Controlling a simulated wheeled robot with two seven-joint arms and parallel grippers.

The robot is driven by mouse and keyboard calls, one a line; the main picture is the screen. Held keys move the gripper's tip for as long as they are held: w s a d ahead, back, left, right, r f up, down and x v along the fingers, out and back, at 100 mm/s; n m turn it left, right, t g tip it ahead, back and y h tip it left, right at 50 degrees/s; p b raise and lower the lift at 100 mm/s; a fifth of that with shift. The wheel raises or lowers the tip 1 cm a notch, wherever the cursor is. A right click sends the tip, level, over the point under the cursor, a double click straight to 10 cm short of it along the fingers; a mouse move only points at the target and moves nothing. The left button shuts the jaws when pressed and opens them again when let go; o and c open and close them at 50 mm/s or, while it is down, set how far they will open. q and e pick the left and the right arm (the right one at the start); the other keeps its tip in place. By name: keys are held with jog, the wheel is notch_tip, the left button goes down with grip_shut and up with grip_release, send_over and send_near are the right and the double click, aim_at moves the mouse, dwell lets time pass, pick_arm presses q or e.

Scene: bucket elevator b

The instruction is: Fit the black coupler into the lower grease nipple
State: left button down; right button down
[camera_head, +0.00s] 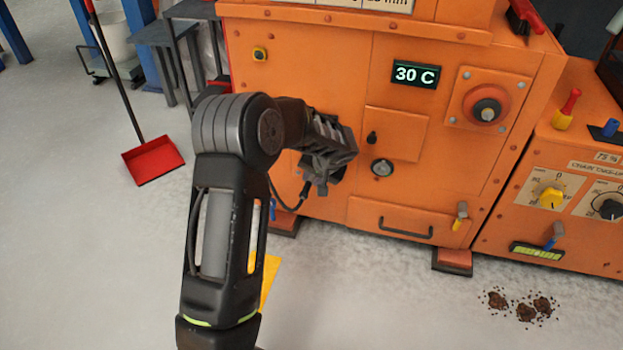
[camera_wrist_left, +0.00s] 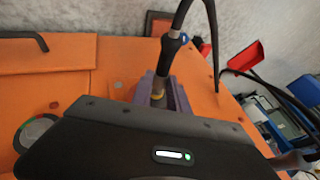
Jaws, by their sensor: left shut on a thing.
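My left gripper (camera_head: 328,165) is at the front of the orange machine (camera_head: 300,60), left of a round gauge (camera_head: 382,168). In the left wrist view its grey-purple fingers (camera_wrist_left: 160,93) are shut on a brass-coloured end. The hose (camera_head: 304,192) also hangs below the gripper in the head view. I cannot make out the lower grease nipple; the gripper may hide it. My right gripper is not in view.
A drawer handle (camera_head: 405,230) and a small black knob (camera_head: 372,137) project near the gripper. A red dustpan (camera_head: 152,160) stands left. Dark clumps (camera_head: 525,307) lie on the floor, front right.

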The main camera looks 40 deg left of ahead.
pick_arm(q)
jog(key=shift+w+a, duration=0.2)
jog(key=shift+w, duration=0.45)
jog(key=c, duration=1.2)
grip_release()
jog(key=shift+r, duration=0.2)
jog(key=p+v, duration=0.3)
jog(key=v, duration=0.4)
jog(key=shift+s+d+r, duration=0.1)
jog(key=shift+d+r, duration=0.05)
jog(key=shift+d, duration=0.1)
